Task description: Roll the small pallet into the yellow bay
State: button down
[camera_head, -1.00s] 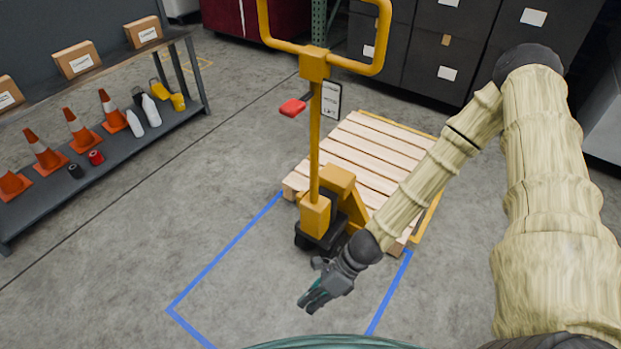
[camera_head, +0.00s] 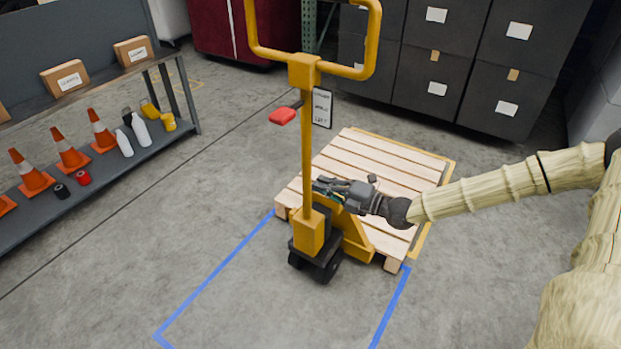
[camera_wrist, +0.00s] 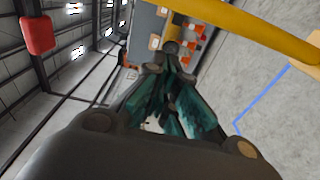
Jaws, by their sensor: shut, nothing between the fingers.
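The small wooden pallet (camera_head: 385,172) lies on the floor, with a yellow pallet jack (camera_head: 308,228) at its near side. The jack's upright handle ends in a yellow loop (camera_head: 372,45), with a red lever (camera_head: 283,115) and a hanging tag (camera_head: 322,108). A yellow floor line (camera_head: 420,238) shows along the pallet's right and far edges. My gripper (camera_head: 322,188) is shut and empty, right beside the handle shaft above the pallet's near part; contact cannot be told.
A blue floor outline (camera_head: 215,275) lies in front of the jack. A shelf (camera_head: 100,172) with cones, bottles and boxes stands at left. Dark stacked totes (camera_head: 435,62) and a red strapped load (camera_head: 250,30) stand behind. The floor between shelf and jack is clear.

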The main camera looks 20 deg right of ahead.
jog(key=shift+w+a, duration=0.5)
jog(key=shift+w, duration=0.9)
jog(key=shift+w+a, duration=0.45)
jog(key=shift+w, duration=1)
jog(key=shift+w+a, duration=0.5)
jog(key=shift+w, duration=0.9)
